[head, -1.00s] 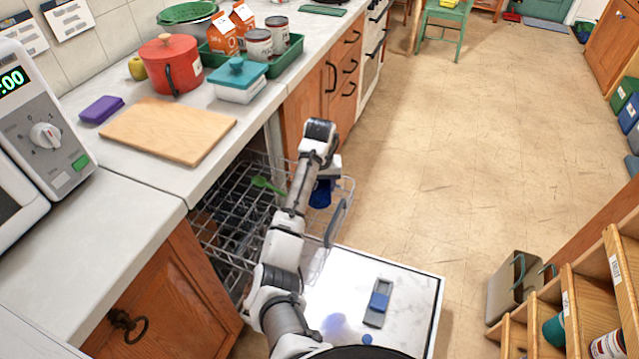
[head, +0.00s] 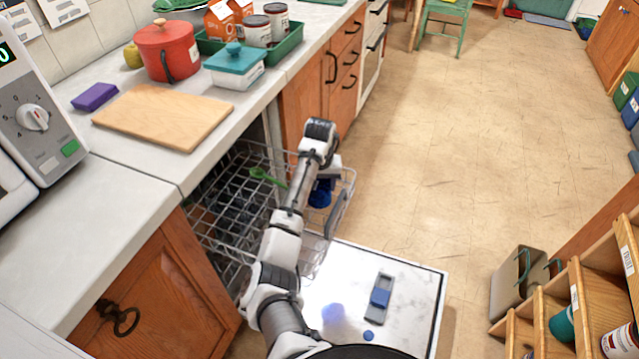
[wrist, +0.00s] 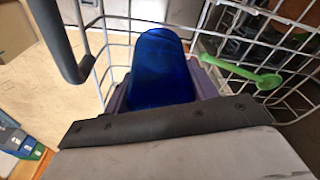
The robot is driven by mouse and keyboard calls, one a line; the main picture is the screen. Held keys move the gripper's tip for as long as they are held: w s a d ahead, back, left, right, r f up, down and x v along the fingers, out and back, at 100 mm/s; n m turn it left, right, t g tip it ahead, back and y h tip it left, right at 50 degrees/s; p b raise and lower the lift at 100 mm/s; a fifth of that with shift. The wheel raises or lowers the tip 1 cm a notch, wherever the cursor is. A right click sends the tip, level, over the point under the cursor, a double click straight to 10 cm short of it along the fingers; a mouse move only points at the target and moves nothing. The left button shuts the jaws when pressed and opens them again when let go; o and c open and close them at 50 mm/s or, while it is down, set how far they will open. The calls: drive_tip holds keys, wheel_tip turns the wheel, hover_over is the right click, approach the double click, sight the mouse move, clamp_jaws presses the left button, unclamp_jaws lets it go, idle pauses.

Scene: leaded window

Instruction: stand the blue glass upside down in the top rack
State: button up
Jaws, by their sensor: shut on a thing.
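The blue glass (wrist: 160,70) is in my gripper (wrist: 163,92), which is shut on it; the wrist view shows the fingers on both sides of it. In the head view the blue glass (head: 320,193) shows partly below my gripper (head: 322,182), at the right end of the pulled-out top rack. The top rack (head: 228,215) is white wire; its wires also show around the glass in the wrist view (wrist: 210,40). I cannot tell whether the glass touches the rack or which way its mouth faces.
A green spoon (head: 266,177) lies in the rack, right of the glass in the wrist view (wrist: 240,72). The open dishwasher door (head: 350,275) lies below. The counter (head: 110,200) runs along the left, with a cutting board (head: 163,116). Open floor (head: 450,150) lies right.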

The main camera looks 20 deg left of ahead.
drive_tip(key=shift+f, duration=0.55)
drive_tip(key=o, duration=1.3)
drive_tip(key=r, duration=0.4)
drive_tip(key=s+r+p, duration=0.1)
drive_tip(key=r, duration=0.7)
drive_tip(key=shift+s+d+r+p, duration=0.2)
drive_tip(key=shift+r+p, duration=0.1)
drive_tip(key=shift+r, duration=0.05)
drive_tip(key=shift+d+r, duration=0.1)
drive_tip(key=shift+r, duration=0.45)
